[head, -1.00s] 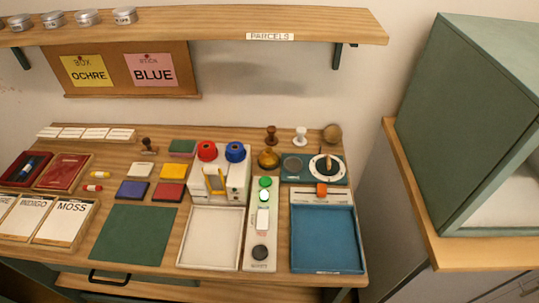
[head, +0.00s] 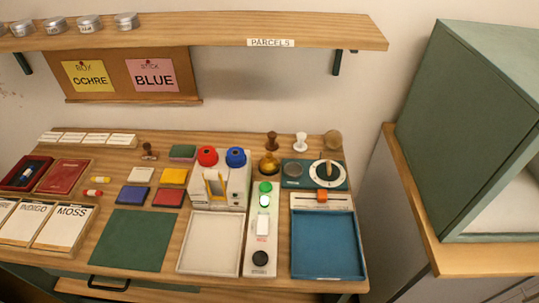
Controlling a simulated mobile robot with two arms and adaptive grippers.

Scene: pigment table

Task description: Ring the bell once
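The bell appears to be the small brass dome (head: 269,165) at the back of the table, right of the blue round knob and left of the teal dial panel. It stands upright with a small knob on top. Nothing touches it from above. Neither of my grippers shows in the head view.
The white box with red and blue tops (head: 222,187) stands left of the bell. A dark brown stamp (head: 271,141) stands behind it and the teal dial panel (head: 314,184) is to its right. A white tray (head: 210,243) and a blue tray (head: 327,245) lie in front. The shelf (head: 200,31) overhangs the back.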

